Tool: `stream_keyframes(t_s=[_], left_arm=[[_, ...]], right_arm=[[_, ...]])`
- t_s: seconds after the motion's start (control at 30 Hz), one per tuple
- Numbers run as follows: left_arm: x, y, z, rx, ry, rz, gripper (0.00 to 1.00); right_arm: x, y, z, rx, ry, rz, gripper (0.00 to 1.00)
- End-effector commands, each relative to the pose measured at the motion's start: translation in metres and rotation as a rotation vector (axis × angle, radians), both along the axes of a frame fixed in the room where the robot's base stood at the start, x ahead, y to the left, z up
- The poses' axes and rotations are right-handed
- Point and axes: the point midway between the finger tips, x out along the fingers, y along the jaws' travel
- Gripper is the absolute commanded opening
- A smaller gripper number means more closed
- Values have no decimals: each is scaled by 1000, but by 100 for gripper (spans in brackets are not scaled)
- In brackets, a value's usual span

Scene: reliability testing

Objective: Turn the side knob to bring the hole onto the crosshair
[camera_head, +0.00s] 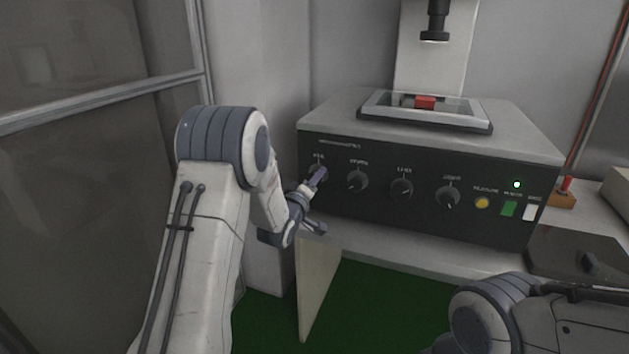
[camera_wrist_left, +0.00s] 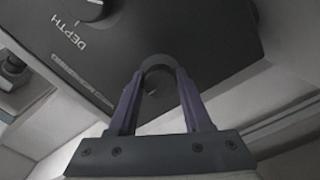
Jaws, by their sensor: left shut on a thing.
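The machine (camera_head: 400,225) has a dark front panel with a row of several round knobs. My left gripper (camera_head: 318,176) is at the leftmost knob, which it mostly covers in the head view. In the left wrist view my left gripper (camera_wrist_left: 160,78) has its two purple fingers on either side of this dark round knob (camera_wrist_left: 158,64), shut on it. A red block (camera_head: 425,102) lies on the framed stage (camera_head: 470,122) on top, below a dark lens (camera_head: 435,36). Neither a hole nor a crosshair can be made out. My right gripper is out of view.
The second knob (camera_head: 357,181), labelled DEPTH in the wrist view, is close to the right of my left gripper. A yellow button (camera_head: 482,203), a green switch (camera_head: 509,208) and a white switch (camera_head: 530,212) are further right. A dark plate (camera_head: 565,256) lies at the right.

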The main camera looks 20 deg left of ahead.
Motion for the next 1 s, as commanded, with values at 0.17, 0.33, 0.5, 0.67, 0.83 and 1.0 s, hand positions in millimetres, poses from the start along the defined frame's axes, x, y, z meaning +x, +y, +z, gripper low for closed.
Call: stream_keyframes(t_s=[0.17,0.33,0.5,0.67,0.83,1.0], left_arm=[[0,1,0,-2,1,2,0],[0,1,0,-2,1,2,0],[0,1,0,-1,1,2,79],[0,0,0,-1,1,1,79],[-7,0,-1,-1,3,1,79],[-35,2,-1,-2,2,2,79]], right_arm=[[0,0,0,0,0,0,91],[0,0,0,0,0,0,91],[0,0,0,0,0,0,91],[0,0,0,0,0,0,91],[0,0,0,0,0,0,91],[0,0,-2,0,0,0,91]])
